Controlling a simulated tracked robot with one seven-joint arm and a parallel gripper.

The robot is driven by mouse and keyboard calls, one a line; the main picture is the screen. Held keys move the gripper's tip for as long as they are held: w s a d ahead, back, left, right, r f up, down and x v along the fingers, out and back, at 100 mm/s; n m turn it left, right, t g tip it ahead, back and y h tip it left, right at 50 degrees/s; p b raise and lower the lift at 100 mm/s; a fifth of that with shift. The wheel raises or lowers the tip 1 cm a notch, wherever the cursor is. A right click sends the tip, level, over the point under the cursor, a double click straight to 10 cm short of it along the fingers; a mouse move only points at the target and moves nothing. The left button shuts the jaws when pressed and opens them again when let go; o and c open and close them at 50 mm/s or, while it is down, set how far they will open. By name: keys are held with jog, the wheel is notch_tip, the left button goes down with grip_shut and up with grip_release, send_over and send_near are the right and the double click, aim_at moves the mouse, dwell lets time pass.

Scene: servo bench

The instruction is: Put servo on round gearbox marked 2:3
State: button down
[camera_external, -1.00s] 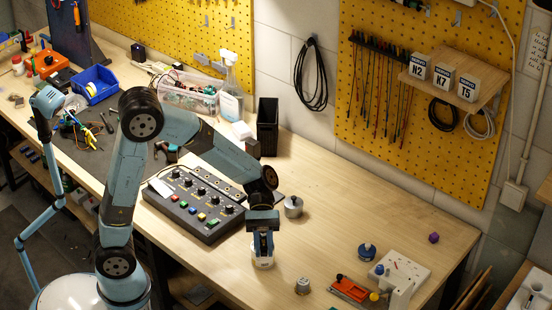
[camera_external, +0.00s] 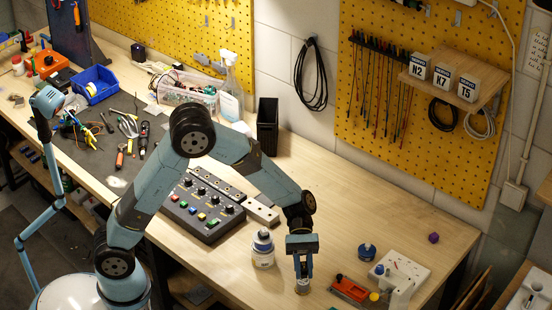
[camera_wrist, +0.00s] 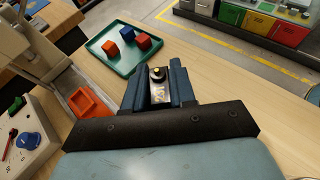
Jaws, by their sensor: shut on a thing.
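My gripper (camera_external: 303,272) points down near the front of the bench, directly above or at a small silver round gearbox (camera_external: 302,288). In the wrist view my gripper (camera_wrist: 158,82) is shut on a small piece with a silver marked face, which I take as the servo (camera_wrist: 158,94). The fingers hide most of it. A dark round part with a brass tip shows just beyond it; I cannot tell whether it belongs to the servo or the gearbox. The 2:3 mark is not readable. I cannot tell whether servo and gearbox touch.
The button panel (camera_external: 205,212) is left. A green tray (camera_wrist: 125,68) holds cubes.

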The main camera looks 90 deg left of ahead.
aim_at(304, 277)
jog(key=shift+w+f, duration=0.1)
jog(key=shift+f, duration=1.5)
jog(key=shift+f, duration=0.1)
jog(key=c, duration=0.9)
grip_release()
